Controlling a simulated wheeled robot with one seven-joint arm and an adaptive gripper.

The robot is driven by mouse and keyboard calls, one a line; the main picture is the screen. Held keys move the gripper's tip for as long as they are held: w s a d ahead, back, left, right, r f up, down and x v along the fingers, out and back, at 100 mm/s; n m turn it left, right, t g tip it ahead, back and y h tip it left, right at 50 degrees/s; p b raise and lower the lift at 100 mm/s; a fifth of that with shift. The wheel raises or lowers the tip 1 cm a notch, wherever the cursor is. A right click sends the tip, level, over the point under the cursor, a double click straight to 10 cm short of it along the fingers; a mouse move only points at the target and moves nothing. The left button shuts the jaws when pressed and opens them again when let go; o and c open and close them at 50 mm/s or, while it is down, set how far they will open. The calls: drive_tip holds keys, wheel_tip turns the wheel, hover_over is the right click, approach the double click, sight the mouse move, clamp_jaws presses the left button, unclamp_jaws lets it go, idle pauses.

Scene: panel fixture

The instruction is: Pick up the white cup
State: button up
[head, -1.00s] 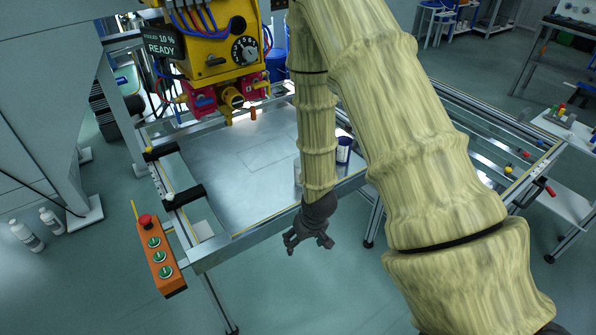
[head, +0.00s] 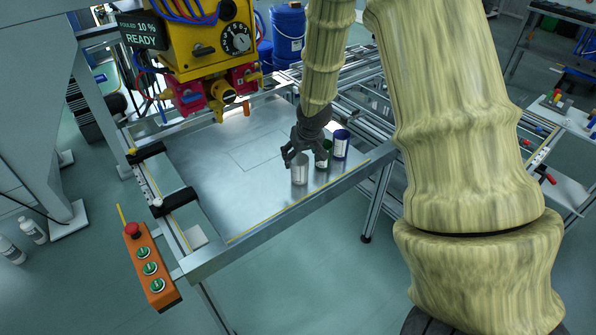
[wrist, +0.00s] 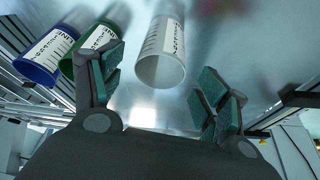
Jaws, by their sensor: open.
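The white cup (head: 299,172) stands on the metal table near its front right edge, with a printed label on its side. In the wrist view the white cup (wrist: 161,68) lies ahead, between the fingers' directions. My gripper (head: 301,153) is open and empty, just above and behind the cup in the head view. In the wrist view my gripper (wrist: 160,82) has its green-padded fingers spread on either side of the cup. I cannot tell whether they touch it. The green cup (wrist: 98,40) is close by the left finger, partly hidden by it.
A blue cup (head: 341,144) stands right of the green cup (head: 322,157) on the table (head: 225,185). A yellow machine (head: 215,50) hangs over the back. An orange button box (head: 150,265) is at the front left. The table's left and middle are clear.

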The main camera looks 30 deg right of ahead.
drive_tip(key=shift+x, duration=3.85)
drive_tip(key=c, duration=0.9)
